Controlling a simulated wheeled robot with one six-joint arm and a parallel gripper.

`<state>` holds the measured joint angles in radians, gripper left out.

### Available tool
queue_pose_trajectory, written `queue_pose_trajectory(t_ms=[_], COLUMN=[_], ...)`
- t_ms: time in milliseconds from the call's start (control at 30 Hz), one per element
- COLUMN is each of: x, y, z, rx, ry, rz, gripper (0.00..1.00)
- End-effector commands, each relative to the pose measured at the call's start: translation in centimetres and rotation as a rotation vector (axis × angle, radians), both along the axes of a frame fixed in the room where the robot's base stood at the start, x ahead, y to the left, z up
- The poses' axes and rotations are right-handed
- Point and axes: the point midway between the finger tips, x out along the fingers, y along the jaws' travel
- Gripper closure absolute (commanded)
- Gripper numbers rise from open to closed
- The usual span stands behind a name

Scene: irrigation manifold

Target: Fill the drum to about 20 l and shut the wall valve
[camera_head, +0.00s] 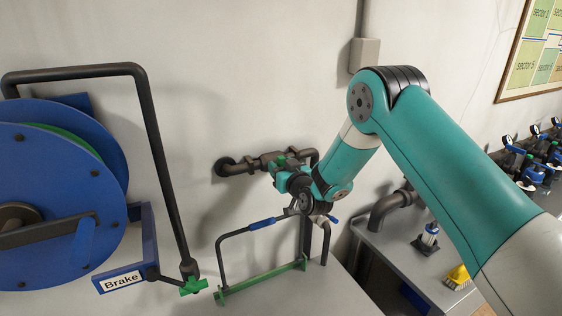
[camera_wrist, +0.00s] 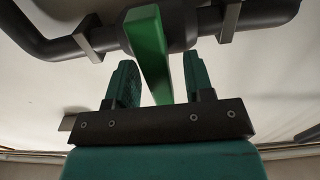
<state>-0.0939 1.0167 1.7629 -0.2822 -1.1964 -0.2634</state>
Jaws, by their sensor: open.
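The wall valve (camera_head: 270,161) sits on a dark pipe that comes out of the wall. In the wrist view its dark body (camera_wrist: 184,27) runs across the top, and its green lever (camera_wrist: 150,52) points toward my gripper. My gripper (camera_wrist: 160,68) is open, with one green finger on each side of the lever. The lever lies between the fingers with visible gaps on both sides. In the head view my gripper is at the valve, and my wrist partly hides the pipe there. I cannot make out the drum or any fill level.
A large blue hose reel (camera_head: 50,215) with a Brake plate (camera_head: 121,281) stands at the left.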

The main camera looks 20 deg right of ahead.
Motion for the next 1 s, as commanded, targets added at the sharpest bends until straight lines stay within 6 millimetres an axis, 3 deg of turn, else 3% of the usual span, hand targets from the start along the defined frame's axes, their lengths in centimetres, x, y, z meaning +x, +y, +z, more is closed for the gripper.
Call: queue_pose_trajectory(t_ms=[233, 467, 767, 1000], x=[0.08, 0.06, 0.04, 0.01], y=[0.03, 0.01, 0.06, 0.27], z=[-0.07, -0.05, -0.32, -0.79], rx=[0.0, 0.0, -0.027, -0.144], ry=[0.001, 0.001, -0.004, -0.031], rz=[0.0, 0.0, 0.0, 0.001], gripper=[0.52, 1.0, 1.0, 1.0])
